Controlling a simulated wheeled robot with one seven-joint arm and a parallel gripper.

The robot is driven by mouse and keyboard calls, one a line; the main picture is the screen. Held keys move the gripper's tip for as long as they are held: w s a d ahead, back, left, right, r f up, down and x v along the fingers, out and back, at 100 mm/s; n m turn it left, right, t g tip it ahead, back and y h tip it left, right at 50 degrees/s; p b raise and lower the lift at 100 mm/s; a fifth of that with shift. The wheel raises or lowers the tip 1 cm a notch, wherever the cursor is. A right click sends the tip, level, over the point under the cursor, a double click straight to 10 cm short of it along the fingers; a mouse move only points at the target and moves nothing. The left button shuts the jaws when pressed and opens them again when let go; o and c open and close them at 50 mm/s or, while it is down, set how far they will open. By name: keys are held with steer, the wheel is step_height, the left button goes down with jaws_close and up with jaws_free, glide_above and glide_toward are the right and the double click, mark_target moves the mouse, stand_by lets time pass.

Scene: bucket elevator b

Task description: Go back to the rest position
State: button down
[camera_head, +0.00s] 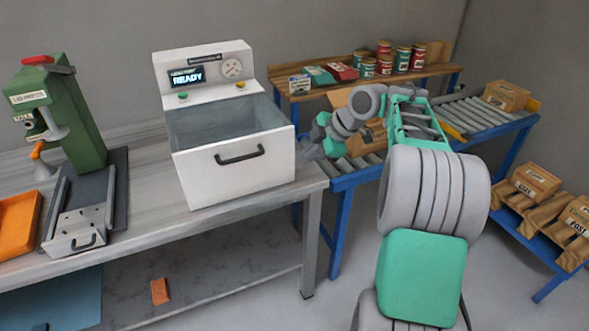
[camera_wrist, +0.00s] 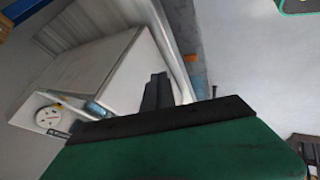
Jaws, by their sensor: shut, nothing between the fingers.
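My gripper (camera_head: 304,152) is just right of the white machine (camera_head: 235,165), near its upper right side. It is shut and holds nothing. In the wrist view its dark fingers (camera_wrist: 157,92) stand together in front of the machine's white body (camera_wrist: 125,75). Whether the fingers touch the machine cannot be told. My arm rises from the lower right, bends at the top and reaches left over the roller conveyor. The machine's display reads READY, its top bin is open and its front handle faces forward.
A green press (camera_head: 68,115) and an orange tray (camera_head: 18,222) are on the workbench (camera_head: 145,225) at left. The roller conveyor (camera_head: 480,112) runs behind my arm. A wooden shelf (camera_head: 300,93) holds several cans. Boxes (camera_head: 535,182) sit on a blue rack at right.

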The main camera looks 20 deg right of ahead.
steer(key=s+d+f+m+g+h, duration=0.1)
steer(key=s+d+f+m, duration=0.3)
steer(key=m, duration=0.4)
steer(key=s+d+f+m+g+h, duration=0.1)
steer(key=s+d+f+m, duration=0.2)
steer(key=f+m, duration=0.4)
steer(key=s+a+f+m+g+h, duration=0.1)
steer(key=s+a+f+m+g, duration=0.1)
steer(key=s+m, duration=0.6)
steer(key=s+a+r+n+h+p, duration=0.25)
steer(key=s+a, duration=0.45)
steer(key=s, duration=0.5)
steer(key=w+a+r+n+t+p, duration=0.1)
steer(key=a+r+n+p, duration=0.1)
steer(key=a+r, duration=0.6)
steer(key=shift+w+a+n+t, duration=0.2)
steer(key=shift+w+n+t, duration=0.15)
steer(key=shift+w+t, duration=0.05)
